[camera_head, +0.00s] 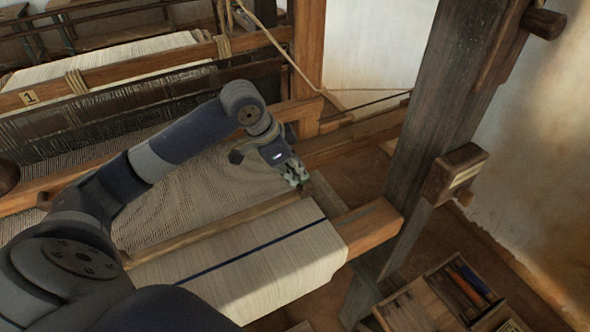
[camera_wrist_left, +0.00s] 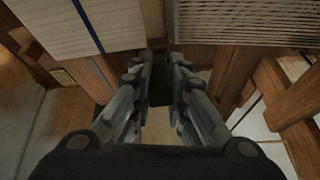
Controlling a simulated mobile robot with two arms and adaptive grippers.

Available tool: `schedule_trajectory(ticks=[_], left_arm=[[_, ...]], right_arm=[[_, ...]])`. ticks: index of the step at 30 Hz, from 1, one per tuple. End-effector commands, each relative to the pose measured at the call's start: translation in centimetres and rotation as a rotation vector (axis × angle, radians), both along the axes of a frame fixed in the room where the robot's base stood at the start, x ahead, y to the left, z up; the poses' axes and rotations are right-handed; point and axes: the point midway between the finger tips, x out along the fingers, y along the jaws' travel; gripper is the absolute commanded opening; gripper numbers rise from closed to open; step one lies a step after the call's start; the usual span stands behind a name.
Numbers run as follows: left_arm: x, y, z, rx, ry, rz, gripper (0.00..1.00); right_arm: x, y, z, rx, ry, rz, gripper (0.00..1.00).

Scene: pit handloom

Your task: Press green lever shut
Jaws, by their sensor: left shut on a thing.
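My left gripper (camera_head: 297,178) is at the right end of the cloth roll, beside the loom's side frame in the head view. In the left wrist view its two fingers (camera_wrist_left: 160,88) are closed in on a dark green piece, which I take to be the green lever (camera_wrist_left: 160,78). The lever lies between the fingertips. In the head view the lever is hidden by the gripper or too small to make out. My right gripper is in neither view.
The cloth roll (camera_head: 255,262) with a blue stripe lies just in front of the gripper. Warp threads (camera_head: 185,200) stretch behind it. A thick dark post (camera_head: 430,120) stands to the right. An open tool box (camera_head: 412,312) is on the floor at lower right.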

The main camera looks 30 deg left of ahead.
Motion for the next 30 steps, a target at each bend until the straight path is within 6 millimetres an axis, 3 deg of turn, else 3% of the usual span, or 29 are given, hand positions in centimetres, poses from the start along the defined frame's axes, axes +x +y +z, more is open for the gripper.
schedule_trajectory(ticks=[21, 30], left_arm=[[-1.7, 1.0, -2.0, -0.168, -0.288, -0.001, 0.0], [-2.1, 1.2, -2.3, -0.236, -0.397, 0.002, 0.0]], right_arm=[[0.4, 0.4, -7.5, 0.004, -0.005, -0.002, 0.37], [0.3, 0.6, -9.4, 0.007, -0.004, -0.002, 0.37]])
